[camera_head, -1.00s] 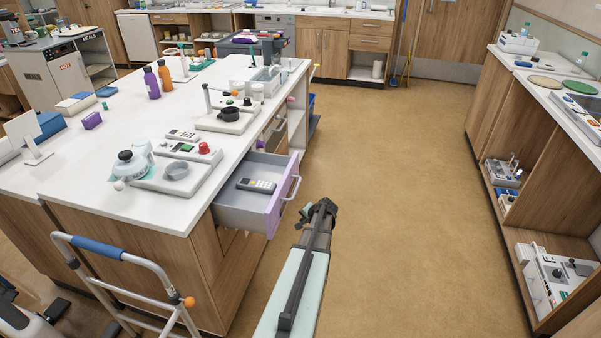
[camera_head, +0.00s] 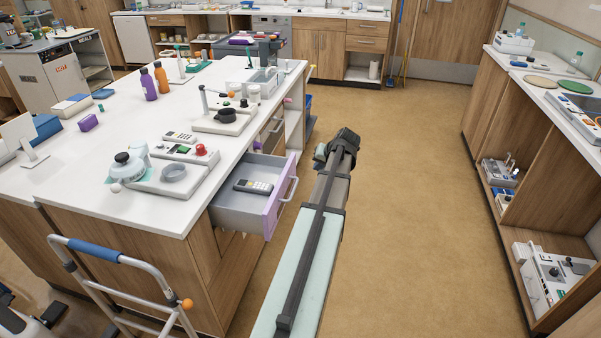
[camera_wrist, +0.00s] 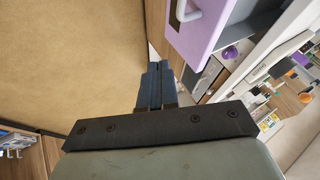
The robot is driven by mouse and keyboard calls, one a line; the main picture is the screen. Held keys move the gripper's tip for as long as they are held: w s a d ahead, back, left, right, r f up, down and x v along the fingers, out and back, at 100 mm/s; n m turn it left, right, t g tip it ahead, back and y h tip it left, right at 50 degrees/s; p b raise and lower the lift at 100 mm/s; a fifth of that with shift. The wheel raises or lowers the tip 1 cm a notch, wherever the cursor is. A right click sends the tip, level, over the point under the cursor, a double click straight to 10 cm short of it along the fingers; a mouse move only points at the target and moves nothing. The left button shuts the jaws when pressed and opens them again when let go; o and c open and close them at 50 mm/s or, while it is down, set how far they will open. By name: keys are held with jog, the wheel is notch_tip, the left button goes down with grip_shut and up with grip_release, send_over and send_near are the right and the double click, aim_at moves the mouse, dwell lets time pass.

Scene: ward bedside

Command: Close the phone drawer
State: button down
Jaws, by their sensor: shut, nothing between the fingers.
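The phone drawer (camera_head: 236,212) stands pulled out of the right side of the white-topped counter. It has a lilac front (camera_head: 273,212) with a pale bar handle (camera_head: 289,189), and a phone (camera_head: 254,186) lies inside. My gripper (camera_head: 320,152) is beyond the drawer front, to the right of the handle and apart from it. In the wrist view, the fingers of my gripper (camera_wrist: 155,85) are together and empty. There the lilac front (camera_wrist: 208,25) and its handle (camera_wrist: 184,10) show at the top, right of the fingers, with a gap between.
The white counter (camera_head: 60,180) carries bottles, a red-buttoned device and trays. A walking frame (camera_head: 115,257) stands at the front left. A shelf unit (camera_head: 535,150) lines the right side. The brown floor (camera_head: 415,200) between is clear.

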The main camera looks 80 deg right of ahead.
aim_at(253, 169)
jog(key=w+d+f, duration=0.3)
jog(key=w+f, duration=0.4)
jog(key=w, duration=0.1)
jog(key=shift+w+d+f, duration=0.35)
jog(key=shift+w+f, duration=0.05)
jog(key=shift+w, duration=0.1)
jog(key=w, duration=1.7)
jog(key=shift+w, duration=0.1)
